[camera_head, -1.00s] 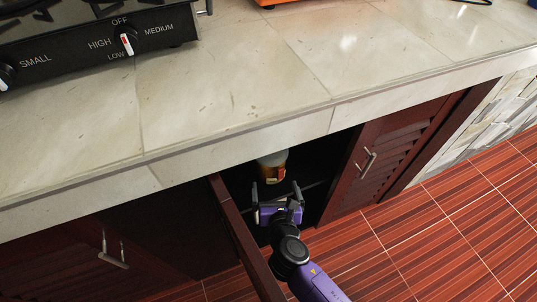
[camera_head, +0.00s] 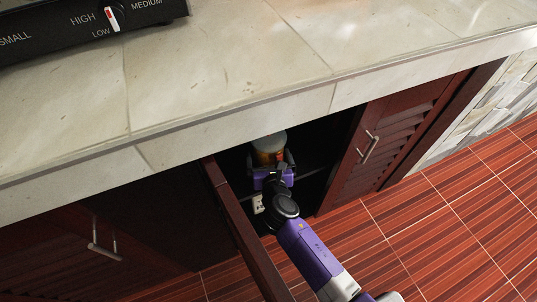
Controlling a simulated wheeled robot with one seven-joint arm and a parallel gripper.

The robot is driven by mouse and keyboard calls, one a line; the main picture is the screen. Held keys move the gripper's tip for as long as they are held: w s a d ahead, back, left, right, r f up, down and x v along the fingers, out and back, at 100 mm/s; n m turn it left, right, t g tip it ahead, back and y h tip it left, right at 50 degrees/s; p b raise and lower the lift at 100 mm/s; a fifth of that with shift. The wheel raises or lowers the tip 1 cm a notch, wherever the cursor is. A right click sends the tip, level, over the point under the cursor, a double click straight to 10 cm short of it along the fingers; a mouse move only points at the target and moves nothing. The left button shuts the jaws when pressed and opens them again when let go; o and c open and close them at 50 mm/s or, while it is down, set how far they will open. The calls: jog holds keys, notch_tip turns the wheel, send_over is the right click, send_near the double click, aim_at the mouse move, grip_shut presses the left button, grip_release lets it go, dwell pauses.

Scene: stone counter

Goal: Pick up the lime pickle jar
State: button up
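The lime pickle jar (camera_head: 268,148), with a pale lid and an orange-brown label, stands upright inside the open cabinet under the counter. My gripper (camera_head: 270,160) is inside the cabinet at the near side of the jar. Its dark fingers are spread wide, one toward each side of the jar. Its purple body hides the lower part of the jar. Contact between the fingers and the jar cannot be made out.
The open cabinet door (camera_head: 240,225) stands close to the left of my arm. Another louvred door (camera_head: 385,140) is on the right. The stone counter (camera_head: 230,70) overhangs the cabinet, with a stove (camera_head: 80,25) at its upper left. The tiled floor (camera_head: 440,220) at right is clear.

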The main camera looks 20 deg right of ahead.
jog(key=shift+c, duration=0.4)
jog(key=c, duration=1.7)
jog(key=shift+r, duration=0.2)
jog(key=shift+c, duration=0.2)
jog(key=shift+r, duration=0.1)
